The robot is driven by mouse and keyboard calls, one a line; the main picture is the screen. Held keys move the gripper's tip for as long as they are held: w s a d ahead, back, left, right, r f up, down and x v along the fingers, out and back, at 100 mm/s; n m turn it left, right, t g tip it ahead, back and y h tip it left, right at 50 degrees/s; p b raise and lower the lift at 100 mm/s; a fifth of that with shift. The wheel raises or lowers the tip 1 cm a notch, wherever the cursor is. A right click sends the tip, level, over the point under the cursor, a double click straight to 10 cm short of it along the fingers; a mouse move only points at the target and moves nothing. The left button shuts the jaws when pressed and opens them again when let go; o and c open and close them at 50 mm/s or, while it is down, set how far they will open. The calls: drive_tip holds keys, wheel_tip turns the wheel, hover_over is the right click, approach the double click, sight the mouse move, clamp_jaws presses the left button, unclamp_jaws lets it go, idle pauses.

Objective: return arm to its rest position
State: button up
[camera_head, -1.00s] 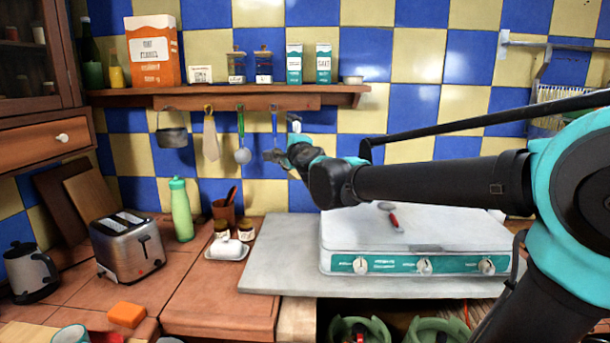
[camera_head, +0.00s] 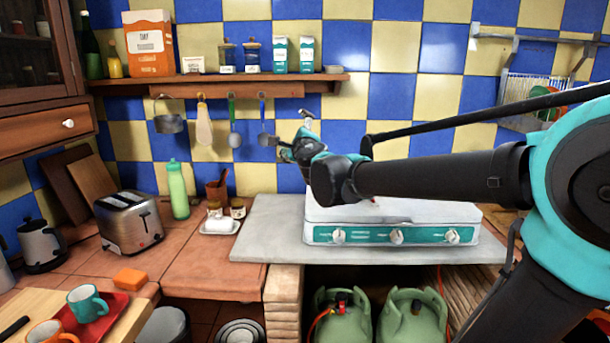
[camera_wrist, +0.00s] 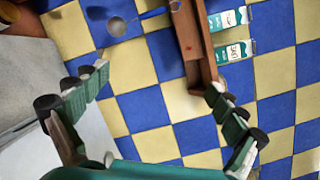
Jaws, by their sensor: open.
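My arm reaches in from the right in the head view, over the white stove (camera_head: 400,222). My gripper (camera_head: 285,147) is at the arm's left end, in front of the tiled wall and to the right of the hanging utensils. In the wrist view my gripper (camera_wrist: 158,90) has its two fingers spread wide. Nothing is between them but the blue and cream tiles behind. Part of the stove top is hidden by my arm.
A wooden shelf (camera_head: 220,82) with boxes and jars runs along the wall. A pan (camera_head: 169,124) and several utensils hang below it. A toaster (camera_head: 128,222) and a green bottle (camera_head: 178,190) stand on the left counter. Green gas cylinders (camera_head: 412,315) sit under the stove.

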drive_tip(key=s+d+f+m+g+h, duration=0.1)
drive_tip(key=d+f+m+h, duration=0.35)
drive_tip(key=d+m, duration=0.4)
drive_tip(key=s+d+f+m+g+h, duration=0.1)
drive_tip(key=d+f+m+h, duration=0.2)
drive_tip(key=d+f+m, duration=0.35)
drive_tip(key=s+d+f+m+g+h, duration=0.1)
drive_tip(key=s+d+f+m+g, duration=0.1)
drive_tip(key=s+d+f+m, duration=0.45)
drive_tip(key=s+d+f+m+g+h, duration=0.15)
drive_tip(key=d+f+m, duration=0.25)
drive_tip(key=m, duration=0.6)
drive_tip(key=s+d+f+m+g+y, duration=0.2)
drive_tip(key=s+f+m+g, duration=0.4)
drive_tip(key=s+f+m, duration=0.6)
drive_tip(key=s+a+f+m+g+y, duration=0.2)
drive_tip(key=s+a+f+m+y, duration=0.1)
drive_tip(key=s+a+f+m, duration=0.2)
wheel_tip(320, 180, down, 4)
drive_tip(key=s+m, duration=0.2)
drive_tip(key=shift+s+f+m+g, duration=0.2)
drive_tip(key=shift+s+m+g, duration=0.15)
